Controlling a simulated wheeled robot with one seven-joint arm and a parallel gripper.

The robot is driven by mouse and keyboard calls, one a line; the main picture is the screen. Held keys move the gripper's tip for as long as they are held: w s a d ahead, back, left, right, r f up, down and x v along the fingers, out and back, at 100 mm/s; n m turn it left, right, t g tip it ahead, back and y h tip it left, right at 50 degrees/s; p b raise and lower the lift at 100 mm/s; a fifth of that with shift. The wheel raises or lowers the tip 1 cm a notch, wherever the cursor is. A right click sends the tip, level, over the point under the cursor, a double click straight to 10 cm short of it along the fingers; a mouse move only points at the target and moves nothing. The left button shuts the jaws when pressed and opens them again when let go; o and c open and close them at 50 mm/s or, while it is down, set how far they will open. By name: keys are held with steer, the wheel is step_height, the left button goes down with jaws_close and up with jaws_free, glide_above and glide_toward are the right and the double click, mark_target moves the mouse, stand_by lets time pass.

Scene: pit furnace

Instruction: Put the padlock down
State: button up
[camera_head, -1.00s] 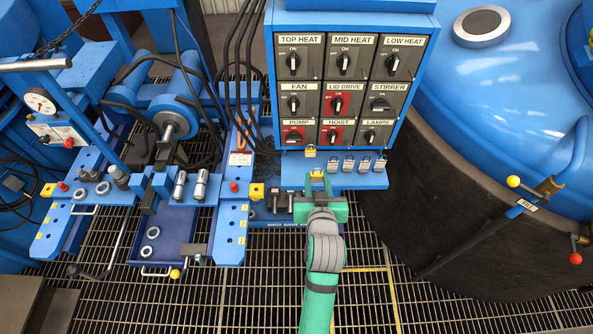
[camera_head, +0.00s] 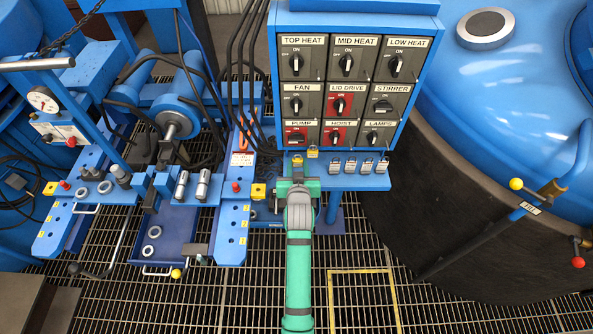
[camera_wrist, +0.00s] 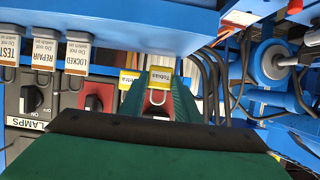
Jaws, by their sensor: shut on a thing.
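My gripper (camera_head: 298,172) is shut on a yellow padlock (camera_head: 298,159) in front of the lower left part of the switch panel (camera_head: 345,75). In the wrist view the held padlock (camera_wrist: 161,76) reads "Tobias", with its shackle on the panel side, between the green fingers. Another yellow padlock (camera_head: 313,152), apparently labelled "Petra" in the wrist view (camera_wrist: 128,80), is close beside it, at the panel's lower edge. The blue ledge (camera_head: 345,182) lies below the panel, partly behind my gripper. I cannot tell whether the held padlock touches anything.
Black cables (camera_head: 248,80) run left of the panel. The big blue furnace (camera_head: 500,90) stands at right.

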steer(key=f, duration=0.1)
steer(key=d+f, duration=0.1)
steer(key=f, duration=0.1)
steer(key=shift+s+d, duration=0.1)
steer(key=shift+d, duration=0.05)
steer(key=shift+a, duration=0.2)
steer(key=shift+f, duration=0.15)
steer(key=o, duration=1.1)
steer(key=shift+a, duration=0.15)
